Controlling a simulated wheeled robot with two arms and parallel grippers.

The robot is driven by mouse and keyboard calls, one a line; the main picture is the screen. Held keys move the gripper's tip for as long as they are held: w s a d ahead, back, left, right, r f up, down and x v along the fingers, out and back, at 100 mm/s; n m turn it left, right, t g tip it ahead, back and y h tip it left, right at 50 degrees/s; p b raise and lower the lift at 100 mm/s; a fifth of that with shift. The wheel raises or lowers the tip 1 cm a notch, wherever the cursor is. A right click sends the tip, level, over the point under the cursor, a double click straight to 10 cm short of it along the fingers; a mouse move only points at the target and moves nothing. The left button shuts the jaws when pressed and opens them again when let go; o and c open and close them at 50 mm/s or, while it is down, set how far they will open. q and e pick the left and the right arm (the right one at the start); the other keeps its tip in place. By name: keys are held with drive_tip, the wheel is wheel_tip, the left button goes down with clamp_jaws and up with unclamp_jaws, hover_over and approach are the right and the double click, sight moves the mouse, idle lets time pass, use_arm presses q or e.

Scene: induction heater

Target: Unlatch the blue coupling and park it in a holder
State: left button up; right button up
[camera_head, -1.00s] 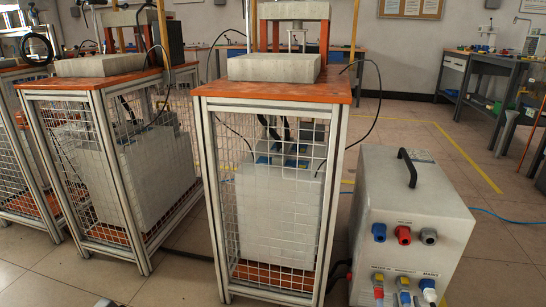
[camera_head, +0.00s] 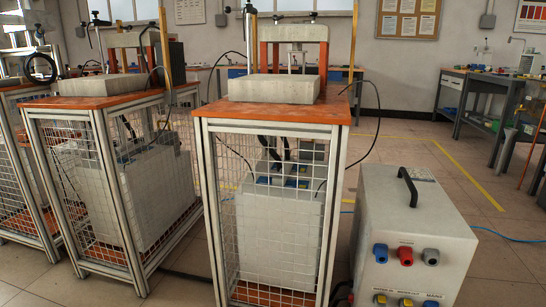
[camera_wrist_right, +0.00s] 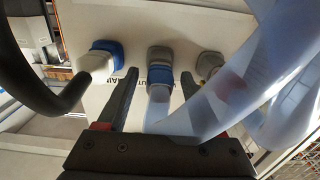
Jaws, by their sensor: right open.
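In the right wrist view, my right gripper (camera_wrist_right: 158,76) is open, its two dark fingers on either side of the middle coupling. That coupling has a blue collar (camera_wrist_right: 159,76) at a grey socket (camera_wrist_right: 160,55) on a pale panel, with a translucent hose running toward my gripper. I cannot tell whether the fingers touch it. In the head view, the white heater cabinet (camera_head: 420,235) carries an upper row of blue (camera_head: 381,253), red (camera_head: 405,255) and grey (camera_head: 431,257) fittings. The lower couplings are cut off by the bottom edge. Neither gripper shows in the head view.
To the left in the wrist view is a blue-collared connector with a pale plug (camera_wrist_right: 97,61); to the right is a grey one (camera_wrist_right: 208,65). Translucent hose crosses the right side. A caged stand (camera_head: 270,115) is left of the cabinet; floor is open to its right.

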idle(0.6)
clamp_jaws()
idle(0.3)
drive_tip(key=shift+s, duration=0.15)
idle(1.1)
drive_tip(key=shift+p+v, duration=1.9)
drive_tip(key=shift+v, duration=0.95)
